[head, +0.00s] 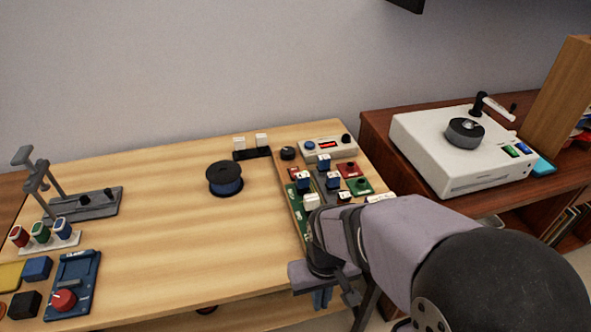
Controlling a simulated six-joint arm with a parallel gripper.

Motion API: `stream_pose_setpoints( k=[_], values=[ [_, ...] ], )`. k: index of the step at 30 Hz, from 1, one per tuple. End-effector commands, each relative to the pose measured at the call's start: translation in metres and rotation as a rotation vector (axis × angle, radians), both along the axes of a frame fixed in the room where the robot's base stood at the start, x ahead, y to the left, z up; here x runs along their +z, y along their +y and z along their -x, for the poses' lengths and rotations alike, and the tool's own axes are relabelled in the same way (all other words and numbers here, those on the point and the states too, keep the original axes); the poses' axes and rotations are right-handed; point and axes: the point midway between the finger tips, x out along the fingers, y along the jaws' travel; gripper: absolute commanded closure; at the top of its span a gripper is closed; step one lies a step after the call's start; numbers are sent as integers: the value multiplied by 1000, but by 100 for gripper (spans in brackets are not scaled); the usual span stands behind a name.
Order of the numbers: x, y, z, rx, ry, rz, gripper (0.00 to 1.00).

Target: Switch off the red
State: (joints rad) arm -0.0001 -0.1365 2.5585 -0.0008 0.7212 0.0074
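A wooden board (297,207) on the right of the table carries small modules. Among them are a red one (351,170), green ones (360,186), and several blue and white blocks. A white box with a lit red display (327,144) stands at its back. At the left, red (18,236), green and blue rounded pieces stand on a white base. A red knob (63,299) sits on a blue device (81,272). My gripper (322,278) is at the board's near end, over the table's front right edge. My arm hides part of the board; the finger opening is unclear.
A black spool (224,178) lies mid-table, with a black holder (252,153) behind it. A grey stand (85,203) is at the left. A white turntable-like machine (463,148) sits on the brown cabinet (377,125). The table's centre (180,235) is clear.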

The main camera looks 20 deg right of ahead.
Motion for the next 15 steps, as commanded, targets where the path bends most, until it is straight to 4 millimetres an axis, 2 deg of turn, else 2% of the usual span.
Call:
stream_pose_setpoints(
  k=[5,8,15],
  values=[
    [13,2,-1,-77,14,-3,100],
    [28,4,-2,-174,34,-6,100],
    [84,14,-4,-544,114,1,100]
  ],
)
